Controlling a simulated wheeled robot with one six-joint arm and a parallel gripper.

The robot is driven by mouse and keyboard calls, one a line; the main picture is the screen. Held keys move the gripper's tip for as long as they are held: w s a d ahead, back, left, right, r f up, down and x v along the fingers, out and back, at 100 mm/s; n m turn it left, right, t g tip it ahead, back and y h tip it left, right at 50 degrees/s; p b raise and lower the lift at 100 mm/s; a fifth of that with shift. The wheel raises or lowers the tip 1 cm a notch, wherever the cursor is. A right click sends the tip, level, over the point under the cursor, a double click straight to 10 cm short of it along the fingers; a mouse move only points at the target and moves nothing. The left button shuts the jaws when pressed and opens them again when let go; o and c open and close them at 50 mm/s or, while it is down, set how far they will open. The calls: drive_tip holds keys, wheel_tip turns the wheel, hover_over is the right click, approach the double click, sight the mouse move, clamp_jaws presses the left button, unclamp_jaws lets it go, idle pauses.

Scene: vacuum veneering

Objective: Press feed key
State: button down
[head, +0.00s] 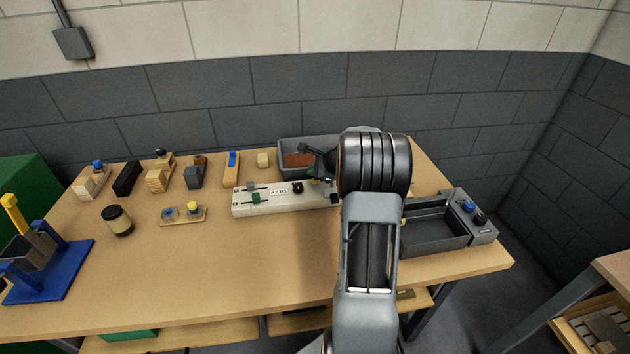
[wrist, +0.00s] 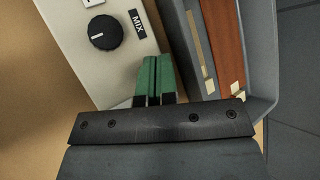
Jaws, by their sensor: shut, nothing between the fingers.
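A pale control box (head: 270,205) stands at the back middle of the table, with a small display, sliders and a black knob (head: 297,187). In the wrist view the box (wrist: 75,45) shows the black knob (wrist: 103,32) marked MIX. My gripper (wrist: 155,62) is shut, its two green fingertips together with nothing between them. The tips are over or beside the box's edge, near the MIX knob; I cannot tell if they touch it. In the head view my arm covers the box's right end. No key marked feed can be made out.
A grey tray (head: 289,147) with a reddish-brown board lies behind the box and close to the fingers in the wrist view. A dark bin with a knobbed unit (head: 468,216) is at the right. Blocks and a jar (head: 117,221) stand left. The front middle is clear.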

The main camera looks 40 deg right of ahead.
drive_tip(key=shift+f, duration=0.1)
drive_tip(key=shift+f+b, duration=0.3)
drive_tip(key=shift+b, duration=0.15)
drive_tip(key=shift+f+b, duration=0.6)
drive_tip(key=shift+f, duration=0.1)
idle(0.8)
drive_tip(key=shift+r, duration=0.2)
drive_tip(key=shift+r+p, duration=0.85)
drive_tip(key=shift+r, duration=0.05)
drive_tip(key=shift+r, duration=0.15)
drive_tip(key=shift+r+p, duration=1.95)
drive_tip(key=shift+r, duration=0.45)
